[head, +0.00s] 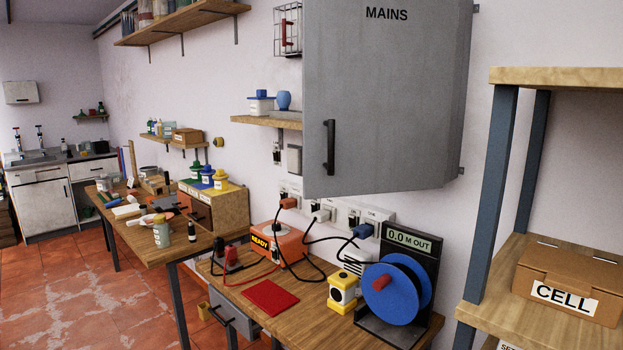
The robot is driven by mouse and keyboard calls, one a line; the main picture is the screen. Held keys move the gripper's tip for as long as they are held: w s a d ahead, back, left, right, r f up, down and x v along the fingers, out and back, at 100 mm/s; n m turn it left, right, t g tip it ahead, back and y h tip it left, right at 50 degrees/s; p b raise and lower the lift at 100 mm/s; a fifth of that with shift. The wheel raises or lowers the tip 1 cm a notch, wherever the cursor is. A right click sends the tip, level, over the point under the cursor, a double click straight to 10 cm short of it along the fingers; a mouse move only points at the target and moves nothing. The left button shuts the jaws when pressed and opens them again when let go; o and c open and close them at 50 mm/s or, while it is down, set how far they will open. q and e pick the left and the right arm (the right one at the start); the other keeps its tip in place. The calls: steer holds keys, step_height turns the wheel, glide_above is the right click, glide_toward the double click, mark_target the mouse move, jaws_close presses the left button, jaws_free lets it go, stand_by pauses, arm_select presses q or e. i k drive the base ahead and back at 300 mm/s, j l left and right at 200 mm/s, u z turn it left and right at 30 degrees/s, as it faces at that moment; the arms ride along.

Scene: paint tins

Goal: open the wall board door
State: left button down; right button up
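The wall board is a grey metal cabinet mounted on the wall, and its door (385,100) is marked MAINS near the top. The door looks shut. A black vertical bar handle (329,147) sits near the door's lower left edge, and hinge-like tabs show at the cabinet's right side. Neither of my grippers shows in the head view, so nothing is touching the handle.
Shelving with a CELL box (571,285) stands at right. Red floor (85,285) is open at left.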

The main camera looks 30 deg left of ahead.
mark_target(379, 77)
steer(key=i+j, duration=0.15)
steer(key=j, duration=0.2)
steer(key=i+j+u, duration=0.1)
steer(key=j, duration=0.3)
steer(key=i+j, duration=0.15)
steer(key=j, duration=0.2)
steer(key=i+j, duration=0.15)
steer(key=j, duration=0.2)
steer(key=i+j+u, duration=0.1)
steer(key=j, duration=0.25)
steer(key=i, duration=0.05)
